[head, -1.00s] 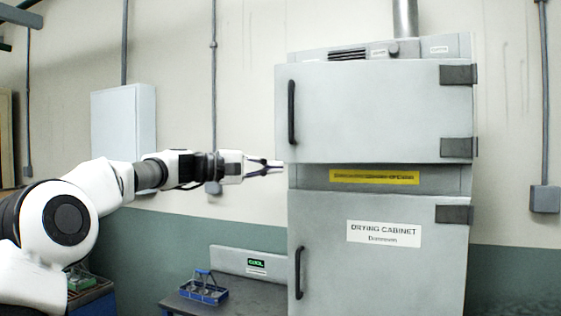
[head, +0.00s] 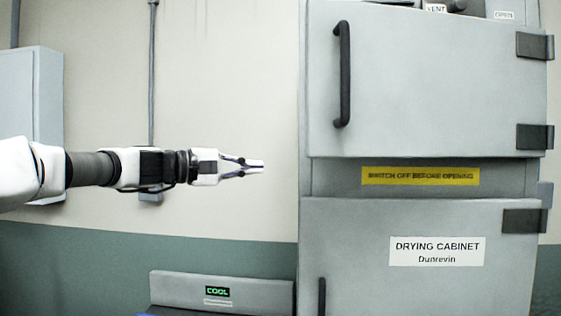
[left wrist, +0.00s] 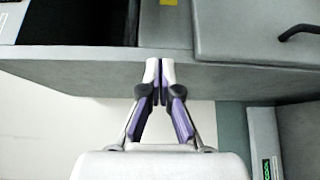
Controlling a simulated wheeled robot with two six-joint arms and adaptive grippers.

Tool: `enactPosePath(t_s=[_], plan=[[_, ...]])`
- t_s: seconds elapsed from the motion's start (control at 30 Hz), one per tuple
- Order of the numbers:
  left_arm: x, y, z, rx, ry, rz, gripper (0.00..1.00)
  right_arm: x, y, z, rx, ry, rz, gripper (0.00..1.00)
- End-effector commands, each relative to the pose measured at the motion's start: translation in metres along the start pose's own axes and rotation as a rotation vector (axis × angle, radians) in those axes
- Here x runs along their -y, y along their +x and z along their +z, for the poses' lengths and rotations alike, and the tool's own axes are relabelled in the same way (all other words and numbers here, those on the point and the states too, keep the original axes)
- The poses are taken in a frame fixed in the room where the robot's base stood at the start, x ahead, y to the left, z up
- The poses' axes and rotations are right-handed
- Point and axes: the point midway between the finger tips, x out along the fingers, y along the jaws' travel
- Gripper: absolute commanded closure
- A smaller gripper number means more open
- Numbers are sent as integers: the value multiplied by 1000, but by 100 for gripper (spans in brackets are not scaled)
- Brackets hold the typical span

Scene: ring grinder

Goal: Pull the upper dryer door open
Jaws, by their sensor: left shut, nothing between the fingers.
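The upper dryer door (head: 430,90) is a grey panel with a black vertical handle (head: 343,75) at its left and hinges at its right. It appears to stand part open, swung towards me: in the left wrist view a dark opening (left wrist: 80,20) shows in the cabinet's upper part. My left gripper (head: 260,166) is shut and empty, left of the door's lower left corner and apart from the handle. Its closed fingertips (left wrist: 154,70) also show in the left wrist view, before the cabinet's side. My right gripper is not in view.
The lower door (head: 410,280) of the drying cabinet appears closed, its handle (head: 322,297) at the left. A yellow warning label (head: 420,176) sits between the doors. A low grey panel with a COOL display (head: 217,291) stands below my left arm. A wall box (head: 32,90) is at far left.

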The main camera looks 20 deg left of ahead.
Motion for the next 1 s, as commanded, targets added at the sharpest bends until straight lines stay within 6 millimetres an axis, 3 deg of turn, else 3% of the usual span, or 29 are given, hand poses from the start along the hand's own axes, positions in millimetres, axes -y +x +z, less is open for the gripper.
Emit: enactPosePath(t_s=[0.13,0.27,0.73,1.0], plan=[[-16,-11,7,-1,21,31,100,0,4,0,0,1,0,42],[-21,-4,8,-1,23,33,100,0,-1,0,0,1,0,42],[-27,91,8,0,23,29,100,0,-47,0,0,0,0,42],[-22,76,43,-1,22,34,100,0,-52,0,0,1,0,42]])
